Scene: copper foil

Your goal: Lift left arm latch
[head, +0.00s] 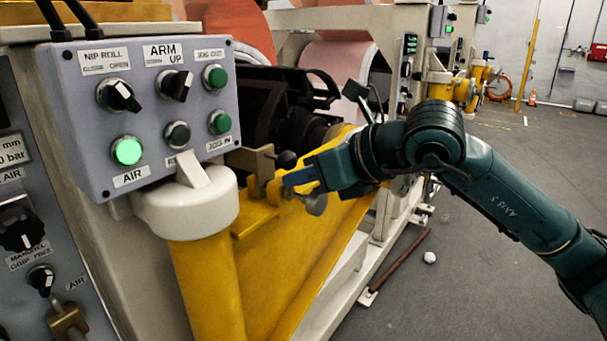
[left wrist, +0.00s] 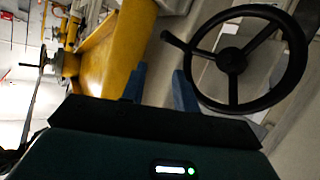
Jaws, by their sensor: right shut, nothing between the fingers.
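A brass-coloured latch (head: 252,160) with a black ball knob (head: 286,160) sits on the yellow arm (head: 290,255) of the machine. My right gripper (head: 288,180) comes in from the right, its blue fingers shut and empty, just below the knob. Whether they touch the latch cannot be told. My left gripper (left wrist: 160,90) shows only in the left wrist view, with its two blue fingers apart and nothing between them. A yellow beam (left wrist: 112,55) lies beyond it there. The latch is not clearly seen in that view.
A grey control box (head: 150,110) with knobs and a lit green button stands at the left, above a white-capped yellow post (head: 205,270). In the left wrist view, a black handwheel (left wrist: 232,60) is close on the right. Grey floor (head: 460,270) is open at the right.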

